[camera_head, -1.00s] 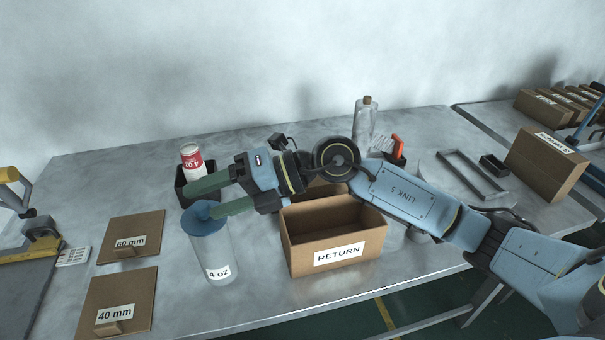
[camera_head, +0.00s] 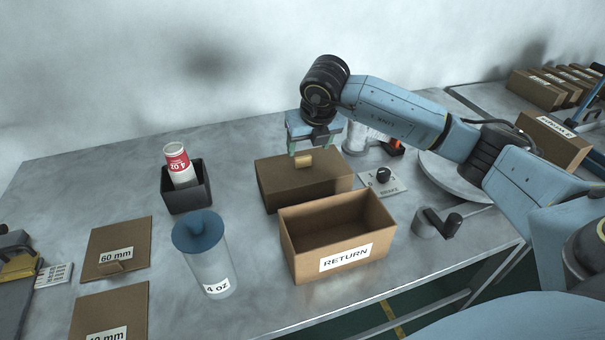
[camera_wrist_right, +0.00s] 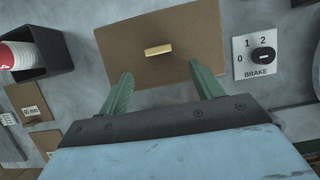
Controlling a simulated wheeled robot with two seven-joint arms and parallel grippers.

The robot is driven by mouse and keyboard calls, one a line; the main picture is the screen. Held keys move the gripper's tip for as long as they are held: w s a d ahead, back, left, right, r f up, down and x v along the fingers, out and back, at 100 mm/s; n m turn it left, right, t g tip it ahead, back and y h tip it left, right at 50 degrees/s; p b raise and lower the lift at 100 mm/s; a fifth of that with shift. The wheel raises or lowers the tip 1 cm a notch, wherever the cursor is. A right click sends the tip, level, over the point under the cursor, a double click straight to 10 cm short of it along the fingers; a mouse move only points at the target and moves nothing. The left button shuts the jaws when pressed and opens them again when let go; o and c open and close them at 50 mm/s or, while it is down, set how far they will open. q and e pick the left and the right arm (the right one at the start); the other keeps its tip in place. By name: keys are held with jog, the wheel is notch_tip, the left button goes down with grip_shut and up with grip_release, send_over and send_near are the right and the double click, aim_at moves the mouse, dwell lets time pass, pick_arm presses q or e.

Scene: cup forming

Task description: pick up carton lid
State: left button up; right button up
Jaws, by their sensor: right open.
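A closed brown carton (camera_head: 300,187) stands behind the open RETURN box. Its flat lid (camera_wrist_right: 185,70) has a small tan tab handle (camera_head: 304,161) in the middle; the handle also shows in the right wrist view (camera_wrist_right: 159,50). My right gripper (camera_head: 313,150) points down just above the handle. In the right wrist view its two green fingers (camera_wrist_right: 161,82) are spread wide and empty, with the handle beyond the tips and between them. I cannot tell the exact height gap. My left gripper is not in view.
The open RETURN box (camera_head: 344,259) stands in front of the carton. A clear 4 oz cylinder with a blue top (camera_head: 199,232) stands left of it. A black bin (camera_head: 187,201) holds red-white cups. A BRAKE switch plate (camera_head: 383,181) lies right of the carton.

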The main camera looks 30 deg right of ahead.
aim_at(303, 157)
jog(key=shift+w+f, duration=0.2)
jog(key=shift+f, duration=0.25)
jog(key=shift+w+f, duration=0.25)
jog(key=shift+f, duration=0.2)
jog(key=x, duration=0.4)
jog(key=shift+w+d, duration=0.15)
jog(key=shift+w, duration=0.35)
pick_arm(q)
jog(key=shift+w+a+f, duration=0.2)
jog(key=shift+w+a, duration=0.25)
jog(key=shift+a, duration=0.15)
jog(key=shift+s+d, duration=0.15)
pick_arm(e)
jog(key=c, duration=1.4)
